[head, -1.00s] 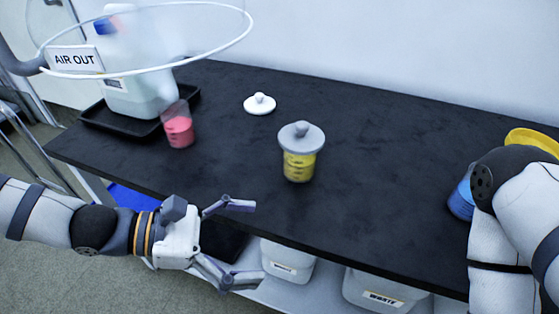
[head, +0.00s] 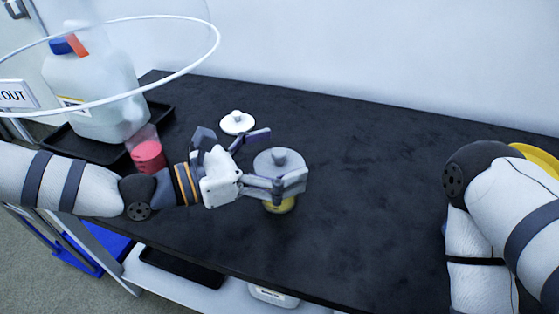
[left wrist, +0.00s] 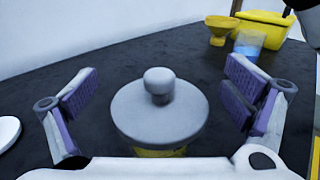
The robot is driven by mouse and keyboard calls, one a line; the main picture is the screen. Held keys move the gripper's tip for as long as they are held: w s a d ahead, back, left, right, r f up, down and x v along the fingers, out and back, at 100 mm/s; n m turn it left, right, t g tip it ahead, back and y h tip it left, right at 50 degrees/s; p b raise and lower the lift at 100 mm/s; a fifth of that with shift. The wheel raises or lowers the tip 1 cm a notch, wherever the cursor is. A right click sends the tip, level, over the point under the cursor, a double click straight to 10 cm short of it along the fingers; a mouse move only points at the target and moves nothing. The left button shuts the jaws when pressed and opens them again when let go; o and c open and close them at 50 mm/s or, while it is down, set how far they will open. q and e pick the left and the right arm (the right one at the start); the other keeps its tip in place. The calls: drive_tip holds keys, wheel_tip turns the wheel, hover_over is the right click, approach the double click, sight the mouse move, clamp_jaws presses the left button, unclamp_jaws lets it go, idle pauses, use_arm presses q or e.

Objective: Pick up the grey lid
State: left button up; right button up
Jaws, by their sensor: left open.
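The grey lid (head: 284,160), a round disc with a knob, sits on top of the beaker of yellow liquid (head: 281,205) on the black table. In the left wrist view the grey lid (left wrist: 160,113) is centred between the spread fingers. My left gripper (head: 280,160) is open, with one finger on each side of the lid and nothing held. I cannot tell whether a finger touches the lid. The gripper hides much of the beaker in the head view. My right arm is at the right edge; its gripper is out of view.
A white lid (head: 237,122) lies on the table behind my left gripper. A beaker of pink liquid (head: 148,156) and a large jug (head: 95,100) on a black tray (head: 160,118) stand at the left. A yellow funnel (left wrist: 221,28) and yellow bin (left wrist: 270,30) are at the far right. The table's middle right is clear.

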use_arm(q)
drive_tip(key=c, duration=1.8)
